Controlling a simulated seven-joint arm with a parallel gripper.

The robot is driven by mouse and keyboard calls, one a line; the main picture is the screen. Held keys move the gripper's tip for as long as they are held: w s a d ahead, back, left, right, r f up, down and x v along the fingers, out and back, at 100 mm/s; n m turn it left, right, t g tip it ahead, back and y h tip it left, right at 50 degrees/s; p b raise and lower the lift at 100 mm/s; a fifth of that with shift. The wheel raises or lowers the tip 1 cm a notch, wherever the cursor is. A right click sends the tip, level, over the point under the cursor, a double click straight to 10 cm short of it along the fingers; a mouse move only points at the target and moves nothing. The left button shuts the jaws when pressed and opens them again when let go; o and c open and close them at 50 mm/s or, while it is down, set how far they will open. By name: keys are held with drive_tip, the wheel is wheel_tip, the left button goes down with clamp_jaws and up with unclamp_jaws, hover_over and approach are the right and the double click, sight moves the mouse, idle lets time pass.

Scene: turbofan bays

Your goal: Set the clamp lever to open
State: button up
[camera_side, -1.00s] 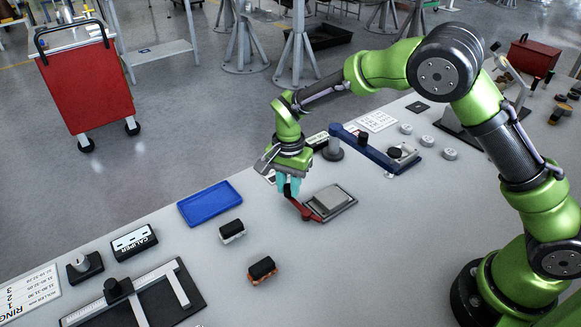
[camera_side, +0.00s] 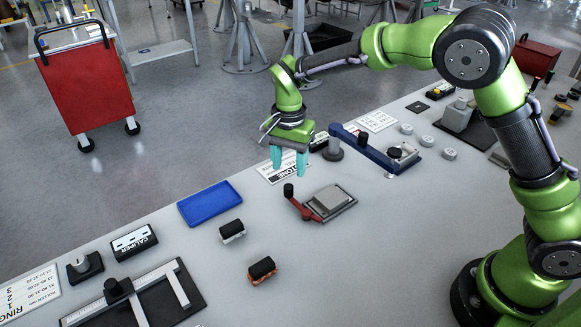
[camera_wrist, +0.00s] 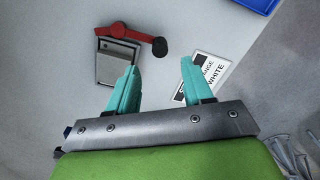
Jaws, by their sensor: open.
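The clamp lever (camera_side: 301,207) is a red bar with a black knob (camera_side: 288,189) at its free end. It pivots at the edge of a grey clamp block (camera_side: 331,200) and points to the upper left, away from the block, in the side view. In the wrist view the lever (camera_wrist: 128,33) runs along the block's edge (camera_wrist: 112,66), with the knob (camera_wrist: 159,47) beyond the corner. My gripper (camera_side: 288,172) is open and empty, with teal fingers, raised above the table behind the knob and apart from it. The fingers (camera_wrist: 158,66) also show in the wrist view.
A white label card (camera_side: 280,169) lies under my gripper. A blue tray (camera_side: 209,204) is to the left. Bare table lies in front of the clamp.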

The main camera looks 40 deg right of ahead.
wheel_tip(320, 180, up, 10)
idle(0.3)
drive_tip(key=s+d+r+n+t, duration=0.1)
drive_tip(key=s+d+n+t, duration=0.1)
drive_tip(key=s, duration=0.5)
drive_tip(key=s+d+r+n+t+y, duration=0.1)
drive_tip(key=s+d+r+n+t, duration=0.1)
drive_tip(key=s+d, duration=0.3)
drive_tip(key=s+d+r+n+t+y, duration=0.1)
drive_tip(key=s+d+r+n+t, duration=0.1)
drive_tip(key=s, duration=0.8)
drive_tip(key=shift+s+d+n+t, duration=0.4)
drive_tip(key=shift+d+n+t, duration=0.3)
drive_tip(key=shift+n, duration=0.5)
drive_tip(key=shift+r, duration=0.1)
